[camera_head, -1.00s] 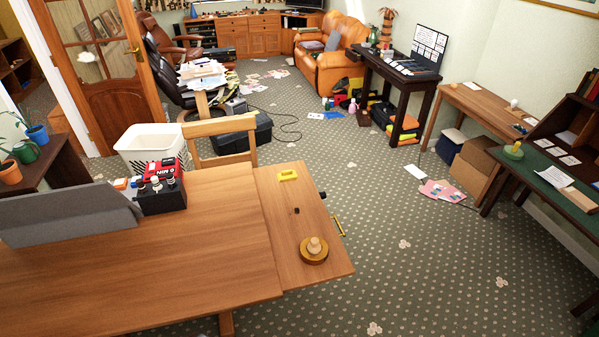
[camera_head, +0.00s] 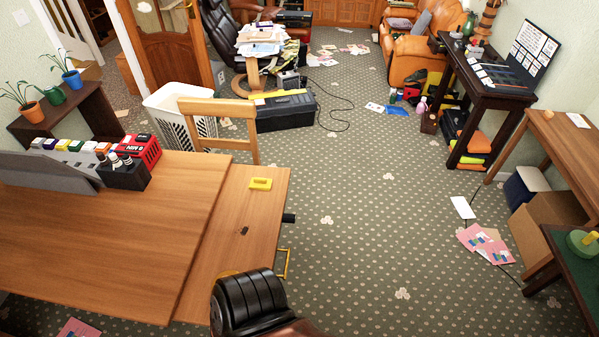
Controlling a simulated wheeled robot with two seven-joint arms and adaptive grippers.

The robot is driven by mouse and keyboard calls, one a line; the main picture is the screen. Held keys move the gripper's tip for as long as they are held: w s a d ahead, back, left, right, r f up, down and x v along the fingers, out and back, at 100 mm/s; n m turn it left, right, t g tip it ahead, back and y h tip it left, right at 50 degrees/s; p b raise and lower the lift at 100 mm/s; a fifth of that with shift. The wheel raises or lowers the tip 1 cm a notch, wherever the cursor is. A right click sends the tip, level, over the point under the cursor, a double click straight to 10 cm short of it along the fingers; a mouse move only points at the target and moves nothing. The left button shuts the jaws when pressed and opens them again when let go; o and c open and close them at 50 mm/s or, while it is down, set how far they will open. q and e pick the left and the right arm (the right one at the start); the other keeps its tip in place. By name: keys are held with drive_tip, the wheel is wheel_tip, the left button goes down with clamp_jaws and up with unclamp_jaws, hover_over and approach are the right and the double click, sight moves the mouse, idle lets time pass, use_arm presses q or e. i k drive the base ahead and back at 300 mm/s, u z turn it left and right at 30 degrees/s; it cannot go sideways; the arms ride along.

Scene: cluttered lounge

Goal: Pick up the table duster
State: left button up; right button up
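I cannot tell for sure which thing is the table duster. A sliver of a round yellow-brown thing (camera_head: 229,272) shows near the front end of the wooden table (camera_head: 110,240); the rest is hidden behind a large black ribbed shape (camera_head: 244,300) at the bottom edge. I cannot tell what that shape is. A small yellow block (camera_head: 261,184) and a tiny dark item (camera_head: 244,230) lie on the table's right part. A green round thing with a yellow knob (camera_head: 582,243) sits on the dark desk at the right edge. Neither of my grippers can be made out.
A black box with bottles (camera_head: 125,173) and a red box (camera_head: 139,150) stand on the table's back left. A wooden chair (camera_head: 219,107) and white basket (camera_head: 178,118) are behind the table. Pink papers (camera_head: 486,243) lie on the carpet. Carpet between table and right desks is mostly clear.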

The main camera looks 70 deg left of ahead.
sight(264, 185)
drive_tip(key=i, duration=0.9)
drive_tip(key=u, duration=1.65)
drive_tip(key=i, duration=2.45)
drive_tip(key=u, duration=2.2)
